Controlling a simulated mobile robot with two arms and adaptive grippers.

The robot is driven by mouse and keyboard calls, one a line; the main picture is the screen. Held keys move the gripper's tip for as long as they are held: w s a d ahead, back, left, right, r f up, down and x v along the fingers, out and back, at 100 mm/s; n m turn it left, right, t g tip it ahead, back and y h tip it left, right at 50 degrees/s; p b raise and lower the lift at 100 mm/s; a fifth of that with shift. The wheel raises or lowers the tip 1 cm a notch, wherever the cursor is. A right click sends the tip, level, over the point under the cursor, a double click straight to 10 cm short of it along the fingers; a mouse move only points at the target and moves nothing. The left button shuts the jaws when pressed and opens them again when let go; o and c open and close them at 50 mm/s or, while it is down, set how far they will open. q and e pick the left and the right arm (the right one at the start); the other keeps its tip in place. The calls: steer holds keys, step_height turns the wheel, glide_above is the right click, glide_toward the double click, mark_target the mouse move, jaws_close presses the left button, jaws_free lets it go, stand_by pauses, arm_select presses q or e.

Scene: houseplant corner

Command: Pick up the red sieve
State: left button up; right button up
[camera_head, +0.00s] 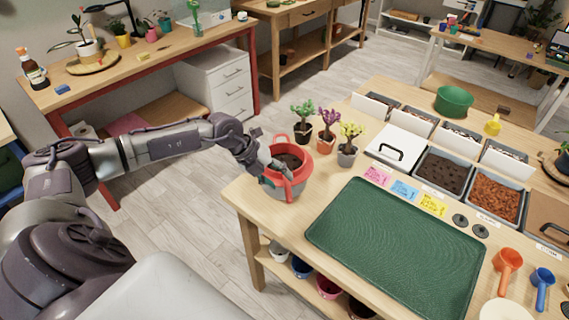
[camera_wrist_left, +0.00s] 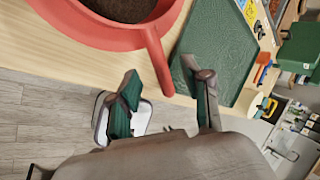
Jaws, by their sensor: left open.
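My left gripper (camera_head: 279,166) is at the sieve's handle side. In the left wrist view the gripper (camera_wrist_left: 166,82) is open, with the handle's end between its two fingertips, not clamped. My right gripper is not in view.
A green tray (camera_head: 395,245) lies right of the sieve. Three small potted plants (camera_head: 326,130) stand just behind it. Soil bins (camera_head: 443,172), an orange scoop (camera_head: 508,262) and a blue scoop (camera_head: 542,281) are farther right. The table's left edge drops off close beside the sieve.

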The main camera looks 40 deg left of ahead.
mark_target(286, 185)
arm_select(q)
steer(key=shift+w+d+f, duration=0.15)
steer(key=shift+d, duration=0.05)
steer(key=p+x, duration=0.2)
steer(key=x, duration=0.1)
steer(key=shift+w+d+f, duration=0.1)
steer(key=shift+w+f, duration=0.05)
steer(key=shift+f, duration=0.15)
steer(key=shift+w+d+f, duration=0.2)
steer(key=shift+f, duration=0.35)
jaws_close()
